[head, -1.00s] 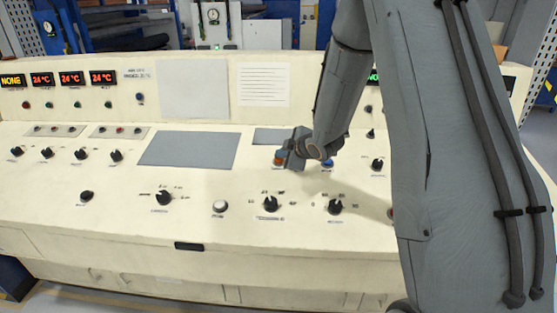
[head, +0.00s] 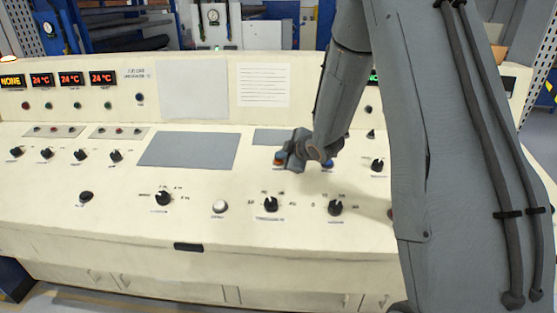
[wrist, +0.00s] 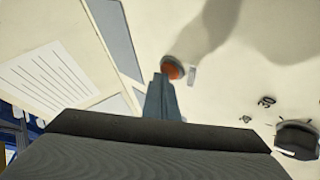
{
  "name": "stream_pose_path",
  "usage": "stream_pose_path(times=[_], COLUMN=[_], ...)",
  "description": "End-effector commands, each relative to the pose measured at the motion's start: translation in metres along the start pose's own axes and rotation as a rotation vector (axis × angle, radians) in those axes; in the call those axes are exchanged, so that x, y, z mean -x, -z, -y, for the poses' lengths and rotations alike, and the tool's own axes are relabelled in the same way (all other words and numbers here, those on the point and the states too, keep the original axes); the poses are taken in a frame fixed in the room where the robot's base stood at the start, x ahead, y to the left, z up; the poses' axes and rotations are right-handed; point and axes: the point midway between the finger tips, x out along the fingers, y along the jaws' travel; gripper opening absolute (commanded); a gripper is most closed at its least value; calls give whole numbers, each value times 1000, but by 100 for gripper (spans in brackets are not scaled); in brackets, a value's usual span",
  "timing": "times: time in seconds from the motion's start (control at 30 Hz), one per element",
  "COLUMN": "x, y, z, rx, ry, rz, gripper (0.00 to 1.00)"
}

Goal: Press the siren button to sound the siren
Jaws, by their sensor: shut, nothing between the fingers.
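An orange-red round button (head: 280,161) sits on the cream console's sloped top, below a small grey panel. It also shows in the wrist view (wrist: 172,69), just beyond the fingertips. My gripper (head: 290,160) is shut and empty, pointing down beside this button, on its right in the head view. The fingertips (wrist: 162,98) look very close to the button; I cannot tell whether they touch it. The labels are too small to read, so I cannot tell which button is marked as the siren.
A blue button (head: 328,165) is just right of my gripper. A white button (head: 220,206) and black knobs (head: 270,204) stand nearer the console's front. Another black knob shows in the wrist view (wrist: 297,140).

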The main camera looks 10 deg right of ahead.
Motion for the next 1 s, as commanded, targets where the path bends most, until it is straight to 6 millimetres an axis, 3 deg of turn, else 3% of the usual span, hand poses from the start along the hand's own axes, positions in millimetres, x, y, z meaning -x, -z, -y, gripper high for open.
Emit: stream_pose_path(times=[0.73,1.0], x=[14,30], y=[10,22], z=[-9,-22], rx=[0,1], ry=[0,0], rz=[0,0], gripper=[0,0])
